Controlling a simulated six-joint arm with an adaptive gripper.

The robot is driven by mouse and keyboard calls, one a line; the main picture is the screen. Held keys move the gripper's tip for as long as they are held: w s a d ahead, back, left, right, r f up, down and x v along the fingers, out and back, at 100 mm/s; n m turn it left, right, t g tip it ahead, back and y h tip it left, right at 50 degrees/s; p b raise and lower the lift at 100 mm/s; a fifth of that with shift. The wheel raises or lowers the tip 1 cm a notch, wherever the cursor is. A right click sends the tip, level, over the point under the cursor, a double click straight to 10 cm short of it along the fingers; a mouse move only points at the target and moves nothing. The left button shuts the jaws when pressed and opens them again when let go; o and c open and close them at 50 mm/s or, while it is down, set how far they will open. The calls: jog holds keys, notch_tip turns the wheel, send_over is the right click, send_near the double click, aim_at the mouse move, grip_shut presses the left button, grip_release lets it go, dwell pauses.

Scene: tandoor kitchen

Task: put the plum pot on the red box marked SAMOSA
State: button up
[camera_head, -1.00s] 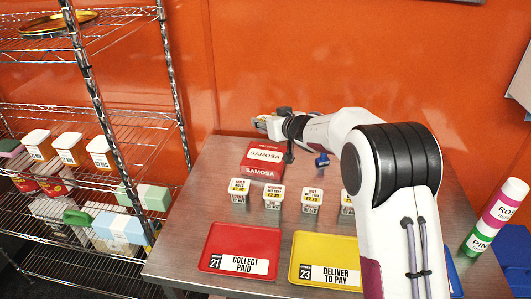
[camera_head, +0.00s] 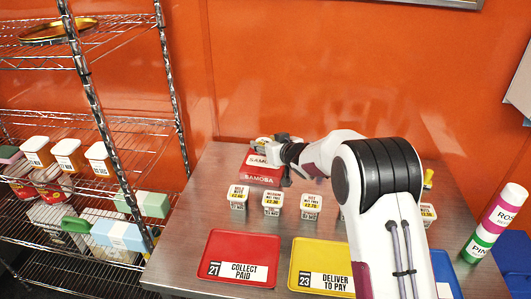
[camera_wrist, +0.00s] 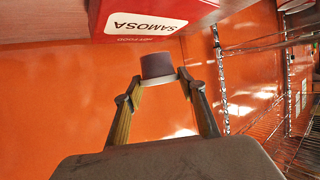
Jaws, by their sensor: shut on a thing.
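The red box marked SAMOSA (camera_head: 262,174) sits on the metal table near the orange back wall. It also shows in the upper part of the wrist view (camera_wrist: 140,18), with its label upside down. The plum pot (camera_wrist: 157,68) is a dark, tapered piece with a paler rim, held between the fingertips of my gripper (camera_wrist: 159,78). In the wrist view a narrow gap shows between the pot and the box. In the head view my gripper (camera_head: 266,142) is over the far part of the box and partly covers its label. I cannot make out the pot there.
Several small white priced tubs (camera_head: 272,203) stand in a row in front of the box. Red (camera_head: 240,245) and yellow (camera_head: 300,250) trays lie at the front. A wire shelf (camera_head: 120,120) stands at left, a striped bottle (camera_head: 497,218) at right.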

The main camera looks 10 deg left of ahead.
jog(key=shift+f, duration=1.85)
jog(key=shift+f, duration=0.15)
jog(key=o, duration=1.1)
jog(key=shift+r, duration=0.2)
jog(key=shift+v, duration=6)
